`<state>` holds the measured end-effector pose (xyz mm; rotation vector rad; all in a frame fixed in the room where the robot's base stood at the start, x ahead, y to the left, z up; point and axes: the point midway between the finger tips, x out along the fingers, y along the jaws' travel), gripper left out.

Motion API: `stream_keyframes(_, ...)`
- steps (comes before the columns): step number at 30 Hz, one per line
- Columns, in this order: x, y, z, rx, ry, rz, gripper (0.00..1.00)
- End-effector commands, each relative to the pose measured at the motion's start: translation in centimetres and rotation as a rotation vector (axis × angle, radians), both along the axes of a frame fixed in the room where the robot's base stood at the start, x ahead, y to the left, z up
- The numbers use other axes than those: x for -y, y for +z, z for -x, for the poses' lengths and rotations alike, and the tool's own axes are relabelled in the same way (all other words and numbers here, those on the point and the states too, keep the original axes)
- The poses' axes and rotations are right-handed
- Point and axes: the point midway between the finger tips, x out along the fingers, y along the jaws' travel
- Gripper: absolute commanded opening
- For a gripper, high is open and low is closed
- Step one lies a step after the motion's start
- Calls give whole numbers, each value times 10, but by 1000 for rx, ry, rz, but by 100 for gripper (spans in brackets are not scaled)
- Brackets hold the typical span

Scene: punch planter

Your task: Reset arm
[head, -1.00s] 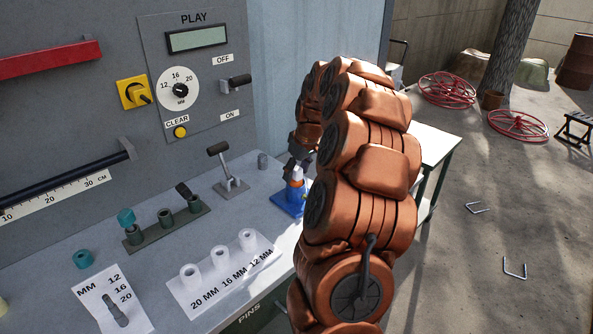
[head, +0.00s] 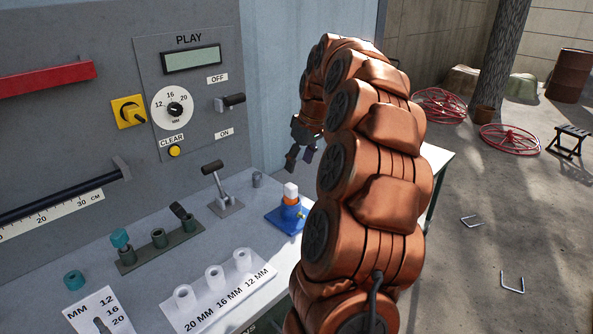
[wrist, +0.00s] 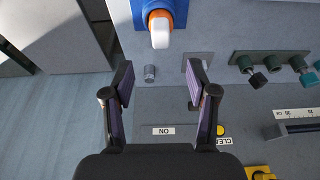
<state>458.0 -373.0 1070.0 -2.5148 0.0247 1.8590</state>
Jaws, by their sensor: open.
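My gripper (head: 299,158) hangs in the air above the back of the bench, beside my copper-coloured arm. In the wrist view my gripper (wrist: 160,84) shows two spread fingers with nothing between them. A blue fixture (head: 285,219) with an orange collar and a white top (head: 291,190) stands on the bench below and apart from my gripper. The fixture also shows at the top of the wrist view (wrist: 178,8). A small grey cylinder (head: 257,179) stands behind it, and a lever (head: 218,182) stands to its left.
The grey panel (head: 150,70) carries a dial (head: 173,108), a switch (head: 230,102) and a yellow button (head: 174,151). A dark rack (head: 160,251) and a white pin tray (head: 220,299) stand on the bench.

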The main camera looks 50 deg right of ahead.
Motion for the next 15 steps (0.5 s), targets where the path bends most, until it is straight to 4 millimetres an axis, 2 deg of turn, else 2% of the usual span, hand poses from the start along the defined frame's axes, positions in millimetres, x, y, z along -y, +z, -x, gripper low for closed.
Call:
stream_keyframes(4, 0, 7, 2, 1, 0, 1, 58)
stream_keyframes(15, 0, 8, 2, 1, 0, 1, 58)
